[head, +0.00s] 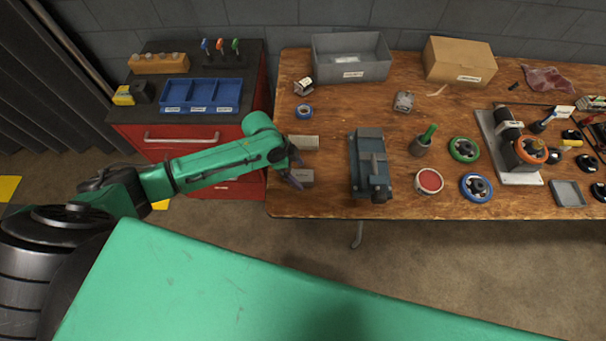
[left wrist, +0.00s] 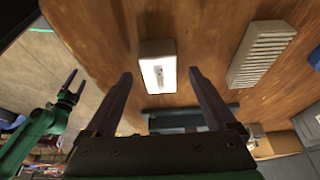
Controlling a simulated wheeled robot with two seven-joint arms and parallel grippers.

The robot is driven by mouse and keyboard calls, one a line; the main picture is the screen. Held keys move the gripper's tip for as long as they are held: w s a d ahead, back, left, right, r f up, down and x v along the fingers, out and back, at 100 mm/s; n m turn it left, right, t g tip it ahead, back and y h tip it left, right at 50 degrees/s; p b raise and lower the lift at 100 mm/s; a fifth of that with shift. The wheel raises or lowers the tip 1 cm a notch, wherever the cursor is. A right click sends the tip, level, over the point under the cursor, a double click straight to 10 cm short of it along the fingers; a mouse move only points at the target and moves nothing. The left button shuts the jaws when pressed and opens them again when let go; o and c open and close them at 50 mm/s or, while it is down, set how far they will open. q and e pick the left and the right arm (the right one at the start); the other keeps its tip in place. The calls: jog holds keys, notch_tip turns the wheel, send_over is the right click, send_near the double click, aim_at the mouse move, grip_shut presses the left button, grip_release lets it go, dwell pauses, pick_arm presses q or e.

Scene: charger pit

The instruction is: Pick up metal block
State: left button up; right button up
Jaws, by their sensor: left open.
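A grey metal block (head: 306,178) lies on the table near its left front edge, beside my left gripper (head: 293,173). In the left wrist view the block (left wrist: 158,68) has a pale label on top and lies ahead of the gap between the fingertips. My left gripper (left wrist: 158,82) is open, with nothing between its fingers. Part of the block is hidden by the gripper in the head view. Another green arm with a gripper (left wrist: 72,88), apparently my right, shows small at the left of the wrist view.
A ridged pale block (head: 304,142) lies just behind the metal block. A dark vise (head: 368,165) stands to the right. A blue tape roll (head: 304,111) and a grey bin (head: 350,68) are farther back. A red cabinet (head: 190,135) stands left of the wooden table (head: 440,205).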

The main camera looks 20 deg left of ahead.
aim_at(300, 175)
pick_arm(q)
jog(key=shift+x, duration=1.05)
jog(key=shift+a, duration=0.1)
grip_shut()
jog(key=shift+r, duration=0.2)
notch_tip(300, 175, up, 20)
jog(key=b, duration=0.1)
jog(key=shift+f, duration=0.1)
